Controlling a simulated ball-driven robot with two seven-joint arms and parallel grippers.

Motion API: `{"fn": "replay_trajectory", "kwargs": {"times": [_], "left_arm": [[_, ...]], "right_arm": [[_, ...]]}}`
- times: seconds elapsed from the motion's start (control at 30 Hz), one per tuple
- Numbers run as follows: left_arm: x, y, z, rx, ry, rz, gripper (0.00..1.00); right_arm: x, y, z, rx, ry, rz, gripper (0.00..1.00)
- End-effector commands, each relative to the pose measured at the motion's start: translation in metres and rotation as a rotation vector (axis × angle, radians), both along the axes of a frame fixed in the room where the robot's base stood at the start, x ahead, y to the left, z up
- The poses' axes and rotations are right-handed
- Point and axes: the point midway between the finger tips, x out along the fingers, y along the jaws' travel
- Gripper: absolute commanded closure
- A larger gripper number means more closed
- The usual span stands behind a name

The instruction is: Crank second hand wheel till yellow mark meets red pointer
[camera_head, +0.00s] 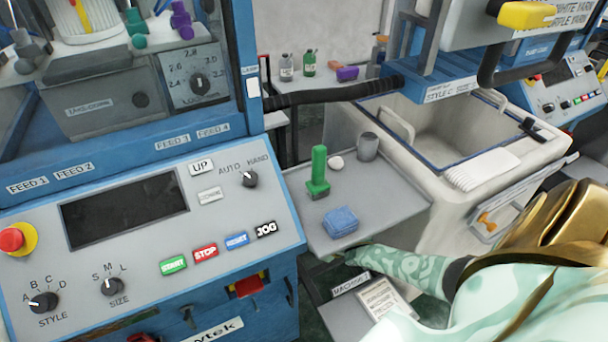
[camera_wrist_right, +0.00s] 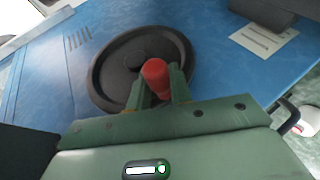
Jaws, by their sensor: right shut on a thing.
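A black hand wheel (camera_wrist_right: 142,68) stands on a blue machine panel in the right wrist view. Its red crank knob (camera_wrist_right: 157,78) sits between the two green fingers of my right gripper (camera_wrist_right: 160,88), which is shut on it. The fingers and knob cover the lower right part of the wheel. I see no yellow mark on the wheel and cannot make out a red pointer beside it. In the head view my right arm reaches in from the right, below the grey shelf; the wheel does not show there. My left gripper is not in view.
The head view shows a blue control console (camera_head: 150,235) at left and a grey shelf (camera_head: 385,205) holding a green-handled tool (camera_head: 318,172) and a blue cloth (camera_head: 340,222). A white bin (camera_head: 470,135) stands at right. A pale label (camera_wrist_right: 264,38) lies near the wheel.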

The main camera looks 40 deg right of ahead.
Motion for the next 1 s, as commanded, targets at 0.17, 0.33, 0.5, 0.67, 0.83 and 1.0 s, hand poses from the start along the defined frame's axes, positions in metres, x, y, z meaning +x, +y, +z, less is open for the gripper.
{"fn": "replay_trajectory", "kwargs": {"times": [0.17,0.33,0.5,0.67,0.83,1.0], "left_arm": [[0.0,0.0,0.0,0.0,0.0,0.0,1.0],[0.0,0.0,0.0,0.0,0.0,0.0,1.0],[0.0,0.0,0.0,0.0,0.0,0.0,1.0],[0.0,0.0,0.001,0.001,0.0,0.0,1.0],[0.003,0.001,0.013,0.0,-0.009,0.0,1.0],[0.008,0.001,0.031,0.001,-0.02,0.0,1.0]], "right_arm": [[0.006,-0.002,0.007,0.001,-0.016,-0.002,1.0],[0.006,-0.002,0.007,0.002,-0.016,-0.003,0.62],[0.004,-0.001,0.005,0.001,-0.011,-0.002,0.58],[0.002,-0.001,0.004,0.001,-0.008,-0.001,0.58],[-0.018,-0.005,0.015,0.001,-0.006,-0.001,0.58],[-0.058,-0.013,0.036,0.001,-0.007,-0.001,0.58]]}}
